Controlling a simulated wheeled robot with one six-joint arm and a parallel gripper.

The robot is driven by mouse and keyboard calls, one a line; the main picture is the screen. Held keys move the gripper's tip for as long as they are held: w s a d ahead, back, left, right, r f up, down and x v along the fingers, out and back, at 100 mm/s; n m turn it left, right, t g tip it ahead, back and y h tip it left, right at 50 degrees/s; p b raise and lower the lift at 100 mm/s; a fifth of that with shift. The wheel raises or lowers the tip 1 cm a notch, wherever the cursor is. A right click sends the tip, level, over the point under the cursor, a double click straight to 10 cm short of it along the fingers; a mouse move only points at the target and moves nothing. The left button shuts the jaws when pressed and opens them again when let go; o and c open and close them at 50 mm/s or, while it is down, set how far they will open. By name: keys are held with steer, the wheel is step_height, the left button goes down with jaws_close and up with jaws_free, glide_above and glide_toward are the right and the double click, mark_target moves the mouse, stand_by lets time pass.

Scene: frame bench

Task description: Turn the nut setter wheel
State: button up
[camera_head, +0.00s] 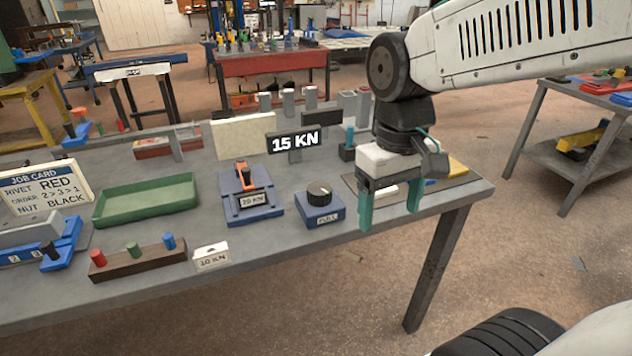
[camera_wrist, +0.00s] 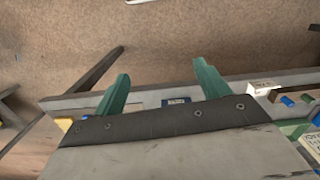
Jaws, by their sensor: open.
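A black round knob (camera_head: 319,188) with a pale mark sits on top of a blue box (camera_head: 322,214) labelled PULL, near the bench's front edge. It is the likeliest nut setter wheel. A black sign above and behind it reads 15 KN (camera_head: 292,140). My gripper (camera_head: 390,216) points down to the right of the box, around the bench's front edge. Its two teal fingers are apart with nothing held, and it does not touch the knob. In the wrist view the open fingers (camera_wrist: 161,86) frame a small blue part with a pale label; the knob cannot be made out there.
Left of the box stands a blue base with an orange tool (camera_head: 242,175) labelled 20 KN. A 10 KN card (camera_head: 211,256), a peg block (camera_head: 139,261), a green tray (camera_head: 146,199) and a job card (camera_head: 44,187) lie further left. Upright posts stand behind.

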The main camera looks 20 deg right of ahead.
mark_target(320, 187)
steer(key=w+f+n, duration=0.1)
steer(key=w+n, duration=0.2)
steer(key=w, duration=0.4)
steer(key=w+a+f+n, duration=0.1)
steer(key=w+n, duration=0.3)
steer(key=w, duration=0.4)
steer(key=w+a+f+n, duration=0.1)
steer(key=w+f+n, duration=0.2)
steer(key=w, duration=0.5)
steer(key=shift+w+a+n+t, duration=0.2)
steer(key=shift+n+t, duration=0.1)
steer(key=shift+n, duration=0.1)
steer(key=shift+r+n, duration=0.1)
steer(key=shift+n, duration=0.3)
steer(key=shift+f, duration=0.4)
step_height(320, 187, down, 7)
steer(key=shift+f, duration=0.1)
steer(key=c, duration=1)
